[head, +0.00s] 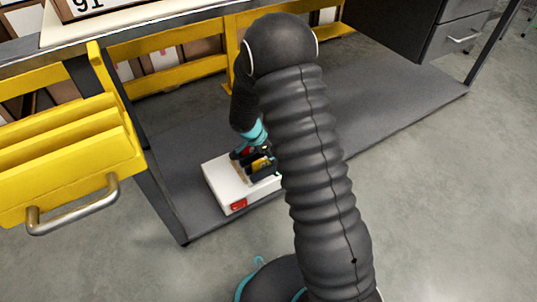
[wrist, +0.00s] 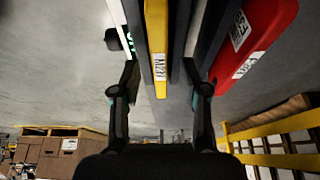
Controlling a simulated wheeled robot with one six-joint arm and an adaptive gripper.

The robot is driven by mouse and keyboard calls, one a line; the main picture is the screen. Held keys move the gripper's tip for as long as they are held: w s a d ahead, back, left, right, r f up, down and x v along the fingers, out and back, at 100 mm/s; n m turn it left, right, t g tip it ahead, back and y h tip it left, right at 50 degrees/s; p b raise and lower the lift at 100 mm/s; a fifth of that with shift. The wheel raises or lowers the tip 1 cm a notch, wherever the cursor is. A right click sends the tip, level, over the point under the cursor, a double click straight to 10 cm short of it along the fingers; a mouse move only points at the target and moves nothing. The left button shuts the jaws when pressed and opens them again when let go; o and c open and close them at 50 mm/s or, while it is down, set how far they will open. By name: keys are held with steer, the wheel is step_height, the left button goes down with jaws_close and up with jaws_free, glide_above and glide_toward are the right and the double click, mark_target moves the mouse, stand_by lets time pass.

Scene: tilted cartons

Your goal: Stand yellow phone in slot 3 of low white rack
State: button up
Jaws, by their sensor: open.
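The low white rack (head: 220,188) sits on a dark grey shelf, with a red patch on its front. The yellow phone (head: 259,164) shows as a small patch above it, partly hidden by my arm. In the wrist view the yellow phone (wrist: 158,45), with a white label at its end, lies between dark grey dividers. My gripper (wrist: 161,75) is open, one finger on each side of the phone's labelled end; I see no clear contact. A red phone-like item (wrist: 262,28) with white labels is to the right. Slot numbers cannot be read.
A yellow drawer unit with a metal handle (head: 75,207) juts out at left. A table top (head: 130,17) overhangs behind. Yellow rails (head: 165,42) with cartons stand at the back. The shelf right of my arm is clear (head: 385,110).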

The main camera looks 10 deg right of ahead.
steer(key=v, duration=1.1)
steer(key=shift+r, duration=0.35)
steer(key=shift+s+a, duration=0.1)
step_height(320, 180, up, 7)
steer(key=p, duration=0.2)
stand_by(0.4)
